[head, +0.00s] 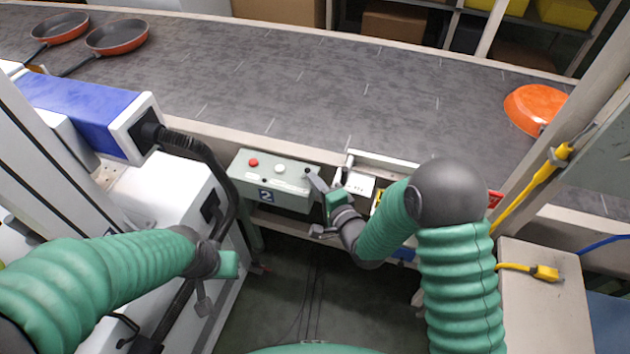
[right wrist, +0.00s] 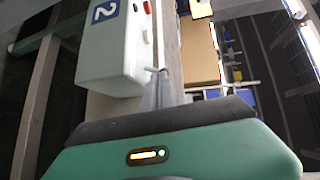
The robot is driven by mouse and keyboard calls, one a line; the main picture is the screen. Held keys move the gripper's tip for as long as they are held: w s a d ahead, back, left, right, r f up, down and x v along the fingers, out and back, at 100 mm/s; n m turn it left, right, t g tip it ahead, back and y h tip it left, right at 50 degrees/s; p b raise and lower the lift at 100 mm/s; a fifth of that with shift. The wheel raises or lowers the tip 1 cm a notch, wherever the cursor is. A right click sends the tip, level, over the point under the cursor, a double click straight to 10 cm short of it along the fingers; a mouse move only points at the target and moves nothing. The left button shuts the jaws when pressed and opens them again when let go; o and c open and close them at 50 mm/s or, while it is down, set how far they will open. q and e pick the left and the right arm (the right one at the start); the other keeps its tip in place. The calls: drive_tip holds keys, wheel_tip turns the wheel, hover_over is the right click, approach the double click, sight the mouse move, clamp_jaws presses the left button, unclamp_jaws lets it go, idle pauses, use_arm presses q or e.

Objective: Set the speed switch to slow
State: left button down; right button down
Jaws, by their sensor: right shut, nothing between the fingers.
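The grey-green control box (head: 240,172) stands at the conveyor's near edge. It has a red button (head: 253,162), a white button (head: 280,168) and a blue label with a 2 (head: 266,195). At its right end a small dark part shows beside my right fingertips; I cannot tell a switch or its setting there. My right gripper (head: 314,182) is shut and empty at that end. In the right wrist view its fingers (right wrist: 158,78) are together close beside the box (right wrist: 118,50); contact is unclear. My left gripper (head: 205,302) hangs at lower left, away from the box; its jaws are unclear.
The grey conveyor (head: 310,90) runs behind the box, with two orange pans (head: 117,36) (head: 60,27) at far left and another (head: 535,108) at right. A white machine with a blue arm (head: 85,110) stands left. A metal bracket (head: 358,180) is right of the box.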

drive_tip(key=shift+w+a, duration=0.1)
drive_tip(key=shift+w, duration=0.05)
drive_tip(key=shift+a+r+p, duration=0.1)
drive_tip(key=shift+r+p, duration=0.15)
drive_tip(key=shift+p, duration=0.3)
drive_tip(key=shift+n, duration=0.3)
